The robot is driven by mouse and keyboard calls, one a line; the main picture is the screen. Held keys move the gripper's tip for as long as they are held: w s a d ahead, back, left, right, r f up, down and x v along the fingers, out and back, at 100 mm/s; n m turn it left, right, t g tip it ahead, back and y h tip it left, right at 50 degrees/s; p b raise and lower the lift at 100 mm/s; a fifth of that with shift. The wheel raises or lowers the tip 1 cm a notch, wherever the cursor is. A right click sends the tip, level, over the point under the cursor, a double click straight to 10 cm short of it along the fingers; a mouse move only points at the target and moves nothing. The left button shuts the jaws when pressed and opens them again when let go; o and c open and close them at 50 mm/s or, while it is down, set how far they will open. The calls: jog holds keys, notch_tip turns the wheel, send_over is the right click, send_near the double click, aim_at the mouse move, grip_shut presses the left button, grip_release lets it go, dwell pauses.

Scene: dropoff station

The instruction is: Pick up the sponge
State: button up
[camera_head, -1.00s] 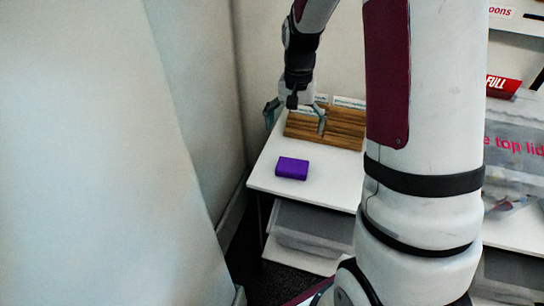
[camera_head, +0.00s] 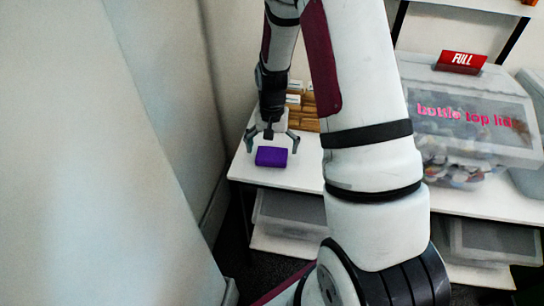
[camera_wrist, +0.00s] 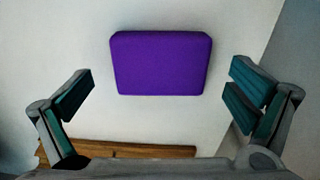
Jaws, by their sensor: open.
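The sponge (camera_head: 271,157) is a purple block lying flat on a white table (camera_head: 300,178), near its left end. In the wrist view the sponge (camera_wrist: 160,63) sits at the upper middle, between and beyond the lines of my two fingers. My gripper (camera_head: 272,143) is above the sponge, fingers spread wide to either side of it. In the wrist view my gripper (camera_wrist: 160,90) is open with nothing between its fingertips. I cannot tell the exact height of the fingertips above the table.
A wooden slatted holder (camera_head: 306,113) stands behind my gripper, partly hidden by my arm. A clear bin of bottle tops (camera_head: 470,135) with a red FULL sign (camera_head: 461,62) stands to the right. A grey wall (camera_head: 150,130) is close on the left. Clear bins sit on a lower shelf.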

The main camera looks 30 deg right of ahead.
jog(key=shift+f, duration=0.7)
jog(key=c, duration=0.9)
jog(key=shift+o, duration=0.2)
jog(key=shift+r, duration=0.8)
notch_tip(320, 180, up, 2)
jog(key=shift+r, duration=0.2)
jog(key=s+r, duration=0.1)
jog(key=s, duration=1.5)
